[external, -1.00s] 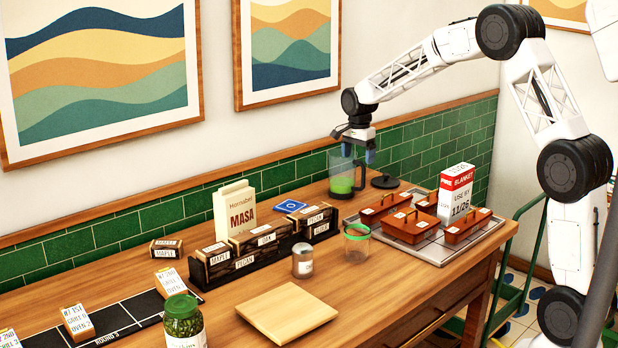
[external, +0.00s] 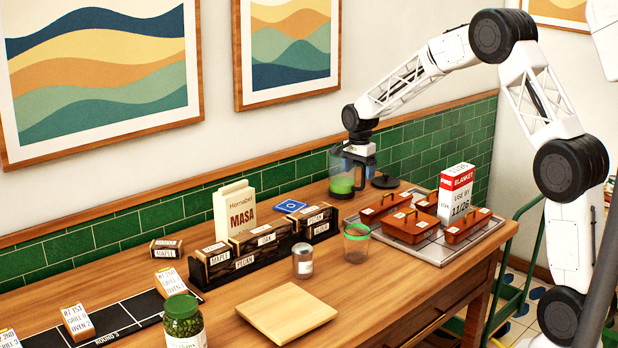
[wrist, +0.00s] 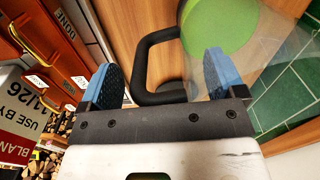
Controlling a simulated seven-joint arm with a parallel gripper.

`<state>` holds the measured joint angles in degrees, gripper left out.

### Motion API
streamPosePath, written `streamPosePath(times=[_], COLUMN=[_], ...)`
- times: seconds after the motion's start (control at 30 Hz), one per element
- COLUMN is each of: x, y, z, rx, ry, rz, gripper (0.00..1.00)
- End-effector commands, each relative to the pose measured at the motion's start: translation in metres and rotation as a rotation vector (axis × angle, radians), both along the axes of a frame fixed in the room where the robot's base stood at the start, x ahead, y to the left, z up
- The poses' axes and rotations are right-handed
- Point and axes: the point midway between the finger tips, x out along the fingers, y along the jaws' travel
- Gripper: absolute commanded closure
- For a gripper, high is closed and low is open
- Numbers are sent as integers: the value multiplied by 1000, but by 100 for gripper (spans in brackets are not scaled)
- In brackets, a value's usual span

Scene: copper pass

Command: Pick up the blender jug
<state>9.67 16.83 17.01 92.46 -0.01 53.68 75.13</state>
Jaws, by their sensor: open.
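The blender jug (external: 343,183) stands upright at the back of the wooden counter, clear-walled with green contents in its lower part and a black handle on its right side. In the wrist view the green contents (wrist: 215,28) show at the top, with the black handle (wrist: 143,62) beside them. My gripper (external: 358,163) is at the jug's upper right. In the wrist view my gripper (wrist: 163,78) is open, with its blue-padded fingers on either side of the handle. Whether either finger touches the handle cannot be told.
A black round lid (external: 384,182) lies right of the jug. A tray (external: 437,252) of brown lidded boxes and a red-and-white blanket box (external: 455,193) stand further right. A green-rimmed cup (external: 357,243) is in front. Green tiles (external: 405,150) line the wall behind.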

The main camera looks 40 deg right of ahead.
Motion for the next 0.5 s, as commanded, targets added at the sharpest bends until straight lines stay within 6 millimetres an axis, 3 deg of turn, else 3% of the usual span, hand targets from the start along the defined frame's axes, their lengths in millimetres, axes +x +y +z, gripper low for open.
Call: streamPosePath(times=[0.23, 0.5], x=[0, 0], y=[0, 0], z=[0, 0], rx=[0, 0], ry=[0, 0], rz=[0, 0], gripper=[11, 53])
